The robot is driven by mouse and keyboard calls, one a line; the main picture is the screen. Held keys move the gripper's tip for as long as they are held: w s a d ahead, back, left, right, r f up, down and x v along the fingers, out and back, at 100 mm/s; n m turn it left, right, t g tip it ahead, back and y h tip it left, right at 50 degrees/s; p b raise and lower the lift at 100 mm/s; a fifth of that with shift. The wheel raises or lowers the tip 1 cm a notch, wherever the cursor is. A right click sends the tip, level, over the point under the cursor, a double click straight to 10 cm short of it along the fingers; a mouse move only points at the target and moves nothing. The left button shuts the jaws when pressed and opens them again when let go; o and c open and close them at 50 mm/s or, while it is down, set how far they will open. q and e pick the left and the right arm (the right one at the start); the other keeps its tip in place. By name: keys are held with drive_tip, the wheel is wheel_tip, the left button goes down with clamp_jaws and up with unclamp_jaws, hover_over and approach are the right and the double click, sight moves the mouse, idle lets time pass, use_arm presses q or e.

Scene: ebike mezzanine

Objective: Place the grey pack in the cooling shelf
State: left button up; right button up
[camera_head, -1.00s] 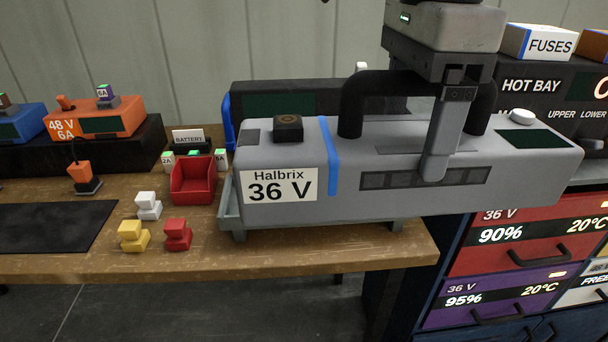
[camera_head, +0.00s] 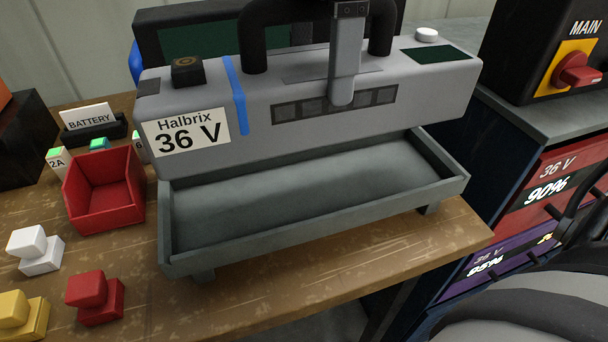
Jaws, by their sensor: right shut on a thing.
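The grey pack (camera_head: 300,80), labelled Halbrix 36 V, has a blue strap, a black knob on its top left and a black handle. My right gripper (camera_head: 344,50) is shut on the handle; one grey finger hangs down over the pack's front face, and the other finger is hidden. The pack is raised above and behind the open grey tray (camera_head: 300,195), whose floor shows bare. I cannot tell whether its hidden back edge touches the tray. The cooling shelf is not identifiable in this view. My left gripper is not in view.
A red bin (camera_head: 104,195) and white (camera_head: 35,250), red (camera_head: 95,298) and yellow (camera_head: 22,315) small blocks are left of the tray. A dark pack with a green panel (camera_head: 215,45) stands behind. At right are a black MAIN switch box (camera_head: 525,70) and red 90% drawer (camera_head: 548,195).

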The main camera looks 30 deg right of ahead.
drive_tip(key=shift+w+f+b, duration=0.15)
drive_tip(key=shift+f+b, duration=0.4)
drive_tip(key=shift+f, duration=4.35)
drive_tip(key=o, duration=1.6)
drive_tip(key=shift+f, duration=0.35)
drive_tip(key=o, duration=0.4)
drive_tip(key=shift+r, duration=0.1)
drive_tip(key=shift+s, duration=0.2)
drive_tip(key=shift+r, duration=0.1)
wheel_tip(320, 180, up, 12)
drive_tip(key=shift+p, duration=0.8)
